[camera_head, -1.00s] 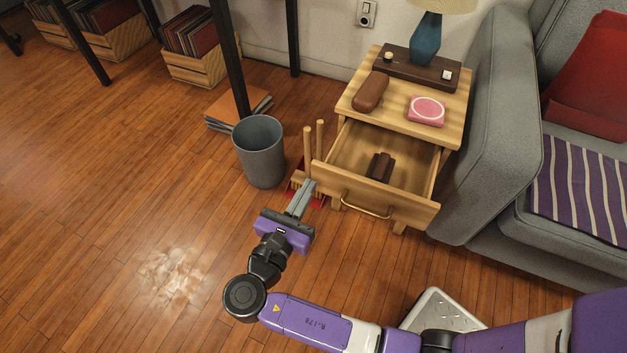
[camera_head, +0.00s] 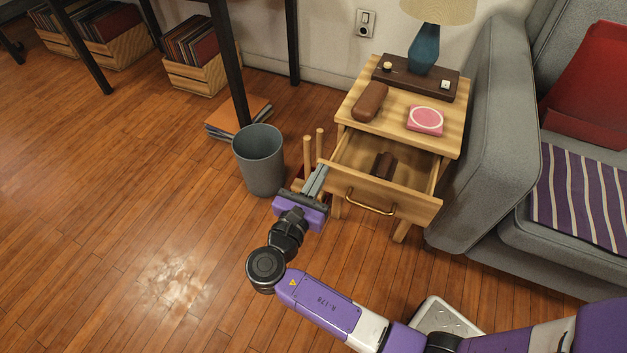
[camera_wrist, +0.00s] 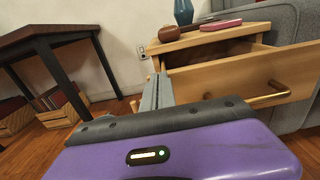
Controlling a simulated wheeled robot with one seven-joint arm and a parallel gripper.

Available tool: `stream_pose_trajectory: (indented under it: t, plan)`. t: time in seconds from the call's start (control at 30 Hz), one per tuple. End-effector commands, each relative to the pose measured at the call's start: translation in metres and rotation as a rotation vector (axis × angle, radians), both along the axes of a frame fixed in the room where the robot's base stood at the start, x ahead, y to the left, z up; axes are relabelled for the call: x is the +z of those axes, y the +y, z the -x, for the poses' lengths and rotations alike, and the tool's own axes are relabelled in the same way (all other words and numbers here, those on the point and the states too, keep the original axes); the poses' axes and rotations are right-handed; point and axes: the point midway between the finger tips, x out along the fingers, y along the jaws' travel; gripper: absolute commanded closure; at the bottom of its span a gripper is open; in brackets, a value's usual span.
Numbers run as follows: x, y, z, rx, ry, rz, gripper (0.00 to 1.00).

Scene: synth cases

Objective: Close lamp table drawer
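The lamp table (camera_head: 392,122) is light wood, and its drawer (camera_head: 385,198) stands partly open. A brass handle (camera_head: 370,203) is on the drawer front, and a dark brown object (camera_head: 383,165) lies inside. My gripper (camera_head: 318,176) is at the left end of the drawer front, its grey fingers together with nothing seen between them. In the wrist view the fingers (camera_wrist: 158,92) point at the left edge of the drawer front (camera_wrist: 225,80), with the handle (camera_wrist: 268,97) to their right. The tips look at or very near the front; contact cannot be told for sure.
A grey bin (camera_head: 260,160) and a brush with upright wooden handles (camera_head: 307,160) stand left of the table. A grey sofa (camera_head: 490,130) is close on the right. A blue lamp (camera_head: 424,50), brown case (camera_head: 369,102) and pink item (camera_head: 425,120) sit on top.

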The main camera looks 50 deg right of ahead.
Motion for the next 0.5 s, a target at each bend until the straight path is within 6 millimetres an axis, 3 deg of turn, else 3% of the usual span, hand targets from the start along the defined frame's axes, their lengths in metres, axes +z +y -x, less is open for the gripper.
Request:
stream_pose_trajectory:
  t: [0.03,0.2,0.33,0.5]
  plan:
    - [0.008,-0.015,-0.004,-0.008,0.002,0.001,1.0]
    - [0.006,-0.062,-0.02,-0.009,0.001,-0.002,1.0]
    - [0.003,-0.085,-0.029,-0.006,-0.001,-0.001,1.0]
    - [0.001,-0.096,-0.034,-0.002,-0.001,-0.003,1.0]
